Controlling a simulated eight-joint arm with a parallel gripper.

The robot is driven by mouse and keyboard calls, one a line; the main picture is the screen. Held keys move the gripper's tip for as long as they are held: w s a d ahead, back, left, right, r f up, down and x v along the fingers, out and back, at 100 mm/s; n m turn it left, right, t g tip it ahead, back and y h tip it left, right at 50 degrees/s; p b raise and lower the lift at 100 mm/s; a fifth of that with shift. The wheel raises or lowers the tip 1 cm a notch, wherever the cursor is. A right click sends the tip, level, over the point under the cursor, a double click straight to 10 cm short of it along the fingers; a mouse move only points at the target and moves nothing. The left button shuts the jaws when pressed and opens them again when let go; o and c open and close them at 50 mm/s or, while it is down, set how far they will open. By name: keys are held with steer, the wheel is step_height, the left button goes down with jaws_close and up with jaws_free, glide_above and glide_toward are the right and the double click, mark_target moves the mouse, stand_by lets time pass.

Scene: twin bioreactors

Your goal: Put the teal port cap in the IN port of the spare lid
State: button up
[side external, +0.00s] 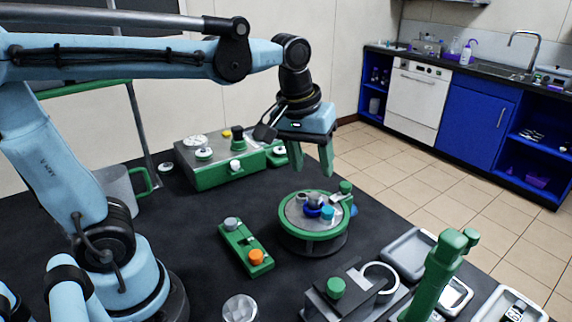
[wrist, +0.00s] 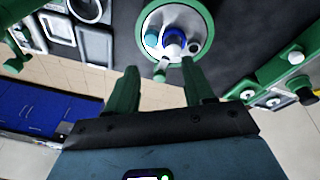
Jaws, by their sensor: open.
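The teal port cap (side external: 327,212) sits upright on the front right part of a round grey lid with a green rim (side external: 287,235), which appears to be the spare lid. The cap also shows in the wrist view (wrist: 152,40), left of a blue ring. I cannot read port labels or tell how deep the cap sits. My gripper (side external: 312,168) is open and empty, fingers pointing down, above and apart from the lid. In the wrist view its two fingers (wrist: 160,75) are spread below the lid (wrist: 208,25).
A green block with an orange knob (side external: 256,256) lies to the left. A green-and-grey unit (side external: 215,172) stands behind. A tall green fixture (side external: 437,270) and grey trays (side external: 408,250) are at front right.

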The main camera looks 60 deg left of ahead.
steer(key=s+a+f+m+t, duration=0.2)
steer(key=s+f+m+t, duration=0.2)
steer(key=s+f+m, duration=0.1)
steer(key=shift+s+f+m, duration=0.2)
steer(key=shift+m, duration=0.1)
stand_by(1.2)
